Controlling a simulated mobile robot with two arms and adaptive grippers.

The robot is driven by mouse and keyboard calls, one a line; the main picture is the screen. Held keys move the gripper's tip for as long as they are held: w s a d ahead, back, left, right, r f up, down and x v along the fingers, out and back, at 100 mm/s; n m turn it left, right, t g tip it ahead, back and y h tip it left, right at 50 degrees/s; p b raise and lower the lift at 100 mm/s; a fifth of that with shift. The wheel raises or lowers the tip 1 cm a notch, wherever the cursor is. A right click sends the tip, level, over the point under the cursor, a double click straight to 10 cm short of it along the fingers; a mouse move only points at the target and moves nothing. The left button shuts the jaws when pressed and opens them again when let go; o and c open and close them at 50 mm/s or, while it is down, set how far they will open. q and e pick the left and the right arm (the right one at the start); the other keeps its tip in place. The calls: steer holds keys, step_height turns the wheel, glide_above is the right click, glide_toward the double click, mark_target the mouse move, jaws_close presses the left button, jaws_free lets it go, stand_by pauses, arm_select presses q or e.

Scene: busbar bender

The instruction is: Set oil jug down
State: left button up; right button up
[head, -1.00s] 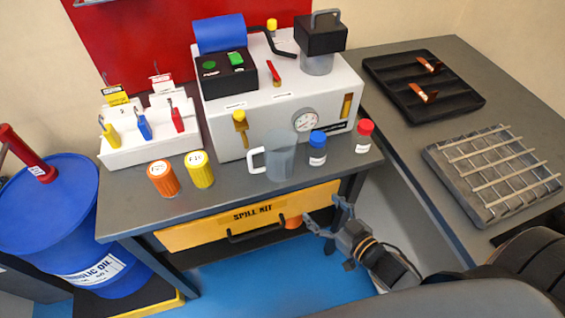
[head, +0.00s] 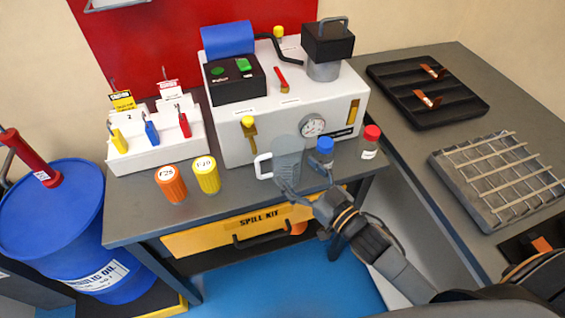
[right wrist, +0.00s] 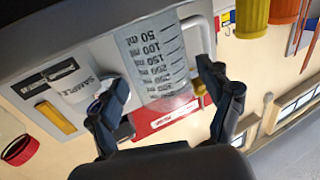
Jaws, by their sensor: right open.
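The oil jug (head: 288,155) is a clear, grey-tinted measuring jug with a white handle on its left. It stands upright on the bench in front of the white machine. Its measuring marks show in the right wrist view (right wrist: 155,55). My right gripper (head: 305,182) is open at the near side of the jug. In the right wrist view its fingers (right wrist: 165,85) are spread, one toward each side of the jug, with gaps showing; I cannot tell if either touches. The lower front of the jug is partly hidden by a finger in the head view. My left gripper is not in view.
A blue-capped sample bottle (head: 324,150) stands close to the jug's right, near a finger. A red-capped bottle (head: 369,142) is farther right. Orange (head: 171,184) and yellow (head: 206,175) containers stand left. The yellow spill kit drawer (head: 200,236) is below the bench edge.

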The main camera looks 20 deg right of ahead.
mark_target(278, 150)
steer(key=p+x, duration=0.1)
steer(key=x, duration=0.3)
steer(key=shift+w+r, duration=0.15)
steer(key=shift+w+a, duration=0.15)
steer(key=shift+w, duration=0.35)
steer(key=c, duration=1.1)
steer(key=shift+o, duration=0.2)
steer(key=shift+r, duration=0.15)
steer(key=shift+s, duration=0.25)
steer(key=b+v, duration=0.2)
steer(key=v, duration=1.6)
step_height(278, 150, up, 6)
steer(key=w+a+m+t+h+p, duration=0.1)
steer(key=w+a+m+h, duration=0.1)
steer(key=h, duration=0.4)
steer(key=shift+a+m+h, duration=0.4)
steer(key=shift+a+m, duration=0.05)
steer(key=shift+m, duration=0.75)
